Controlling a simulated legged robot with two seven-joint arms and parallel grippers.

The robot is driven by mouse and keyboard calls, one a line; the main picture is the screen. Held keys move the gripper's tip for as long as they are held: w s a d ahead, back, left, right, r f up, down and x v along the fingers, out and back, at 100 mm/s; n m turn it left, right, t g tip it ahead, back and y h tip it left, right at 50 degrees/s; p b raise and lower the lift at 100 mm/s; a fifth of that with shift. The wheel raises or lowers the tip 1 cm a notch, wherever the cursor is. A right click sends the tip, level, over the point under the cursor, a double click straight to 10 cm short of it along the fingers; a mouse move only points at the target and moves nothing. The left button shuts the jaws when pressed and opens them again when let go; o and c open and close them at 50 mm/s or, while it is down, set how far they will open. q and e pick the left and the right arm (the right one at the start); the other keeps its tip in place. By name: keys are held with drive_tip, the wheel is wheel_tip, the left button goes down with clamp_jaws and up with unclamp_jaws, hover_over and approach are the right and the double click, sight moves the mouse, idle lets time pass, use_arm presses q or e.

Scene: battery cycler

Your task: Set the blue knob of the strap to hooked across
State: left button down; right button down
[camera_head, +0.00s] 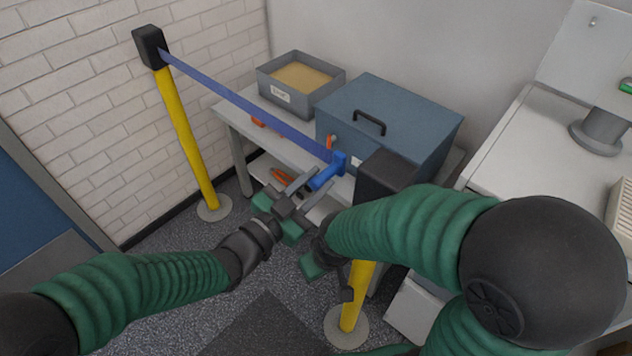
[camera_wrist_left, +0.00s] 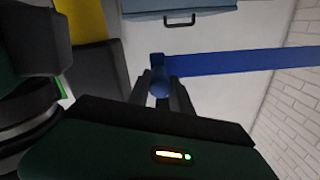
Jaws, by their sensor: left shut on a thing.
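The blue strap (camera_head: 250,108) runs from the black head (camera_head: 149,46) of the left yellow post to its blue knob (camera_head: 326,177). My left gripper (camera_head: 316,187) is shut on the knob, one finger on each side. The knob also shows between the fingers in the left wrist view (camera_wrist_left: 160,86), with the strap (camera_wrist_left: 230,63) stretching right. The right post's black head (camera_head: 384,175) is just right of the knob; a gap shows between them in the wrist view. My right gripper (camera_head: 313,266) is partly seen below the right arm; its fingers are unclear.
A blue-grey case (camera_head: 400,105) with a black handle and a grey bin (camera_head: 300,80) stand on the bench behind the strap. My right arm passes close in front of the right post (camera_head: 355,300). A white counter (camera_head: 530,150) is at right. Open floor lies front left.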

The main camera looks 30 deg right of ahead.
use_arm(q)
drive_tip(key=c, duration=1.2)
unclamp_jaws()
drive_tip(key=shift+d, duration=0.1)
drive_tip(key=shift+o, duration=0.2)
